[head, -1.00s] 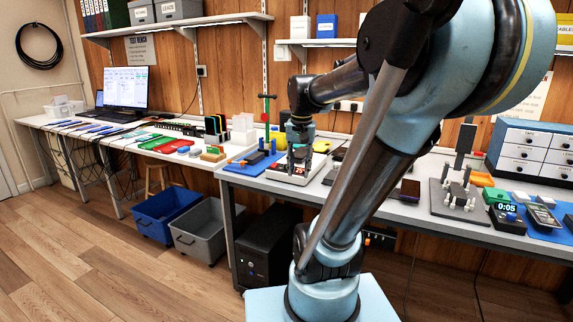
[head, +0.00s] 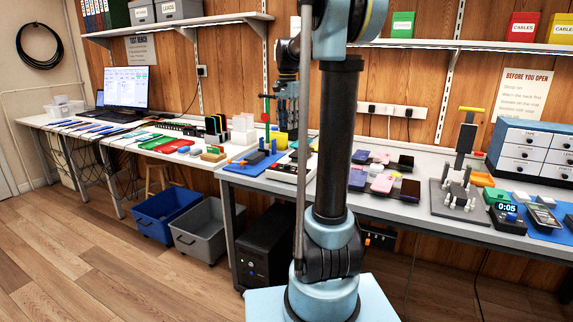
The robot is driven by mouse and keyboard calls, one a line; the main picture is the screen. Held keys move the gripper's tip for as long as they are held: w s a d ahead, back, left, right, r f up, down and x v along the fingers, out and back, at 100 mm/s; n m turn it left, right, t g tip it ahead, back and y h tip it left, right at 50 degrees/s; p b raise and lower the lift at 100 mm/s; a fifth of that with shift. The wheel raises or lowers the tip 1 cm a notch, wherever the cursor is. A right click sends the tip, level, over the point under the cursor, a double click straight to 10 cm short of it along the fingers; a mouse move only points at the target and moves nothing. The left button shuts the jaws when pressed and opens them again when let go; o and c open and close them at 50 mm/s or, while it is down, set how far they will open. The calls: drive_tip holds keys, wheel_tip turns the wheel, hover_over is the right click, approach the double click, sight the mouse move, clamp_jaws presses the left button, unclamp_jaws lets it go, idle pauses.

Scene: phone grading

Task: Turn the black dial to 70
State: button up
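A low white device with a dark front panel (head: 284,173) sits near the left end of the nearer bench, partly hidden by my arm. It is too small in this view to pick out the black dial or read its setting. My gripper (head: 287,126) hangs pointing down above and behind this device, apart from it as far as I can tell. Its fingers are small and dark, and I cannot tell whether they are open or shut. I see nothing clearly held.
Several phones (head: 383,184) lie right of my arm. A grey fixture (head: 437,204), a timer reading 0:05 (head: 508,218) and a blue-and-white drawer cabinet (head: 523,150) stand farther right. Blue and grey bins (head: 166,213) stand below.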

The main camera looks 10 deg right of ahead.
sight(287, 165)
wheel_tip(287, 165, down, 17)
drive_tip(key=shift+f, duration=0.1)
idle(0.6)
drive_tip(key=shift+c, duration=0.6)
clamp_jaws()
